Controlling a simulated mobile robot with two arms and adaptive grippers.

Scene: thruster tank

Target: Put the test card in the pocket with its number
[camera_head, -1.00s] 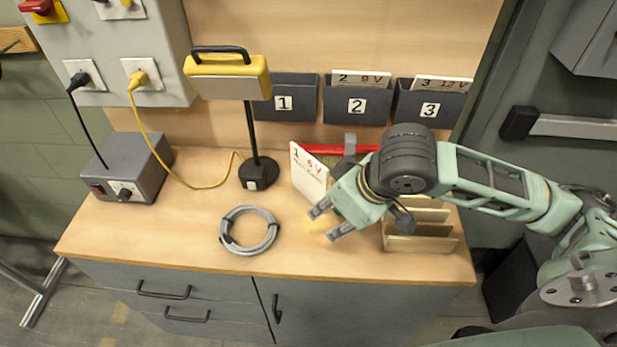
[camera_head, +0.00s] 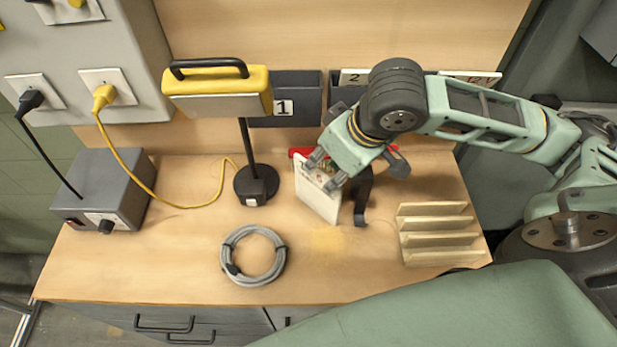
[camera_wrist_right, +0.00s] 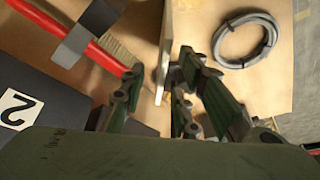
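The white test card (camera_head: 318,203) stands tilted on the bench; its printed top is partly covered by my right gripper (camera_head: 327,169). Before, it read 1 and 6 V. My right gripper is open at the card's upper part. In the right wrist view the card (camera_wrist_right: 166,50) shows nearly edge-on between the spread fingers of my right gripper (camera_wrist_right: 160,85), with a gap on the left; contact on the right cannot be told. The grey pocket 1 (camera_head: 302,107) on the back panel shows no card. Pocket 2 (camera_head: 340,96) is mostly behind my arm. My left gripper is out of view.
A lamp-like yellow box (camera_head: 216,85) on a stand is left of the card. A cable coil (camera_head: 253,256) lies in front. A wooden rack (camera_head: 437,235) is at right. A grey power box (camera_head: 105,190) is at left.

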